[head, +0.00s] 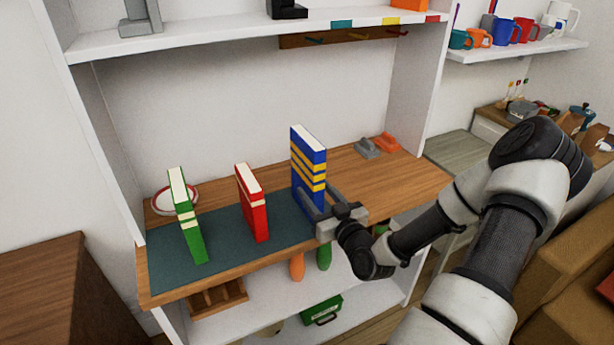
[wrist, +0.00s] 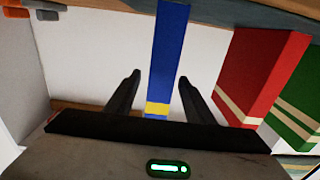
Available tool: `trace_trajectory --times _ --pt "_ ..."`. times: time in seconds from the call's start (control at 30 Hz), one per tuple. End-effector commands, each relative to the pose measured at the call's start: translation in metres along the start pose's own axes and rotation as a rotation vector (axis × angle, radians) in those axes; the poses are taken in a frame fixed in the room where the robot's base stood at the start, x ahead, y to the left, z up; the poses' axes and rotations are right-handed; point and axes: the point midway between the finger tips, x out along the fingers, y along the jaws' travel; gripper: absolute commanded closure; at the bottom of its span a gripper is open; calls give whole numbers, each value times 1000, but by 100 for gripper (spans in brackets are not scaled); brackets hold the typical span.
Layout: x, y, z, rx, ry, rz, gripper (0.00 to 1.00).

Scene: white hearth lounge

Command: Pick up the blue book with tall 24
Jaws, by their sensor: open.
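The blue book (head: 309,158) stands upright on the wooden shelf, with yellow bands and white page edges on top. It is the tallest of the three books. My gripper (head: 322,198) is open at the lower part of the book, on its near side. In the wrist view, which looks upside down, the blue spine (wrist: 171,45) shows between the two open fingers (wrist: 158,82), with gaps visible on both sides. I cannot tell whether either finger touches it. A number on the book is not readable.
A red book (head: 254,205) and a green book (head: 188,220) stand to the left on the dark mat (head: 225,232). Grey and orange small objects (head: 378,146) lie behind right. An upper shelf (head: 230,32) spans above. Side panels bound the shelf.

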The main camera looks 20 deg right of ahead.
Motion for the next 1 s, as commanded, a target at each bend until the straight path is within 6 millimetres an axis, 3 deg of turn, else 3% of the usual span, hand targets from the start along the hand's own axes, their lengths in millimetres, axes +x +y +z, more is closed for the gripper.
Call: trace_trajectory --times 0.17,0.43,0.73,1.0 --pt "12 0 -2 0 0 0 52" --pt "50 0 -6 0 1 1 52" --pt "56 0 -6 0 -1 0 52" --pt "55 0 -6 0 -1 0 95"
